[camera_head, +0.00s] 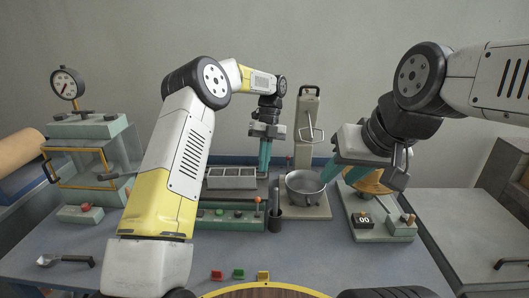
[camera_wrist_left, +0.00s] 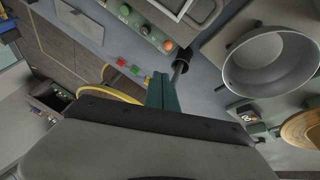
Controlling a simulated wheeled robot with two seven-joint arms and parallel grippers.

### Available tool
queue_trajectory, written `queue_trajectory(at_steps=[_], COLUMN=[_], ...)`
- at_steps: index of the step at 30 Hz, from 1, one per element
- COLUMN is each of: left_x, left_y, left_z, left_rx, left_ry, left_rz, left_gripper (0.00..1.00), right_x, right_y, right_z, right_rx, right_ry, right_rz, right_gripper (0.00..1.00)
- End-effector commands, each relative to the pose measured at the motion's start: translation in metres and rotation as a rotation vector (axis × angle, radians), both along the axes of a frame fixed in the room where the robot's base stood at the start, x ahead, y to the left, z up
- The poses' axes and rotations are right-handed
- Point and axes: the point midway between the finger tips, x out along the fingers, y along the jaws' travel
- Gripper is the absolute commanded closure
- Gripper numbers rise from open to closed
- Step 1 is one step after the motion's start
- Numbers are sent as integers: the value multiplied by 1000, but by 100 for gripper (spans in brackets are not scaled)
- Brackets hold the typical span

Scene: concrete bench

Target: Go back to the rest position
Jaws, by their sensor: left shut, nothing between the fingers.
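My left gripper (camera_head: 264,168) points down above the back of the bench, behind and left of a grey metal pot (camera_head: 305,190). Its teal fingers are together with nothing between them; they also show closed in the left wrist view (camera_wrist_left: 162,90). My right gripper (camera_head: 341,174) reaches in from the right, just right of the pot. Its two teal fingers look spread apart, with no object seen held. One finger appears close to the pot's rim; I cannot tell whether it touches.
A grey tray (camera_head: 231,180) and a green button panel (camera_head: 232,217) stand left of the pot. A scale (camera_head: 374,222) is at right, a gauge machine (camera_head: 88,130) at left. Small coloured blocks (camera_head: 238,274) lie in front.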

Motion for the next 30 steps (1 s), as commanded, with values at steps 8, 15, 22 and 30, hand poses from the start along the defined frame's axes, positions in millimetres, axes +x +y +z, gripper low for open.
queue_trajectory(at_steps=[8, 15, 22, 30], left_x=[-25, -74, -134, -210], left_y=[23, 55, 86, 117], left_z=[68, 128, 162, 172], left_rx=[104, 163, 142, 16], left_ry=[-195, -387, -493, -467], left_rz=[351, 865, 1407, 2073], left_gripper=[100, 100, 100, 100], right_x=[0, 0, 0, 0], right_y=[0, 0, 0, 0], right_z=[0, 0, 0, 0], right_rx=[0, 0, 0, 0], right_ry=[0, 0, 0, 0], right_rz=[0, 0, 0, 0], right_gripper=[64, 64, 64, 64])
